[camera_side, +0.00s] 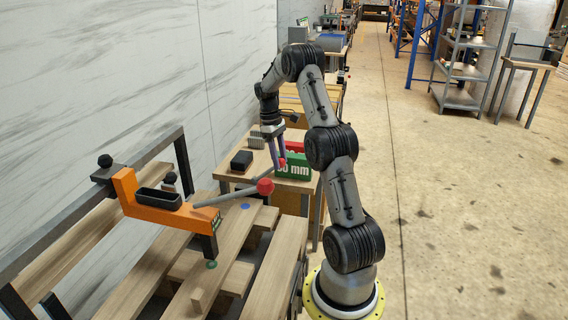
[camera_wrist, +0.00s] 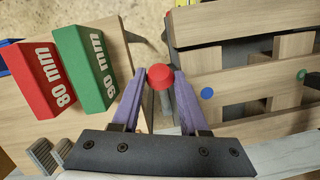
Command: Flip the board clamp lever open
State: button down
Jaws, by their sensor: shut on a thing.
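The orange clamp (camera_side: 150,203) stands over the wooden boards at left in the side view. A grey lever (camera_side: 228,196) runs from it to a large red knob (camera_side: 265,187). My gripper (camera_side: 280,161) points down, to the right of and beyond that knob. Its purple fingers are shut on a smaller red knob (camera_side: 283,162), also between the fingertips in the wrist view (camera_wrist: 160,77). A grey rod runs from the held knob toward my palm in the wrist view. Where this rod is mounted is hidden.
A green 90 mm block (camera_wrist: 88,68) and a red 80 mm block (camera_wrist: 45,78) stand on the small table near my gripper. A black block (camera_side: 241,160) is also there. Slatted boards (camera_side: 235,235) carry a blue dot and a green dot. The aisle at right is clear.

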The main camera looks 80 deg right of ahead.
jog(key=w+r+g, duration=0.2)
jog(key=w, duration=0.9)
jog(key=shift+r, duration=0.35)
jog(key=shift+a, duration=0.1)
jog(key=shift+f, duration=0.1)
jog(key=shift+c, duration=2.2)
grip_release()
jog(key=shift+s+r, duration=0.1)
jog(key=shift+r, duration=0.1)
jog(key=shift+r, duration=0.15)
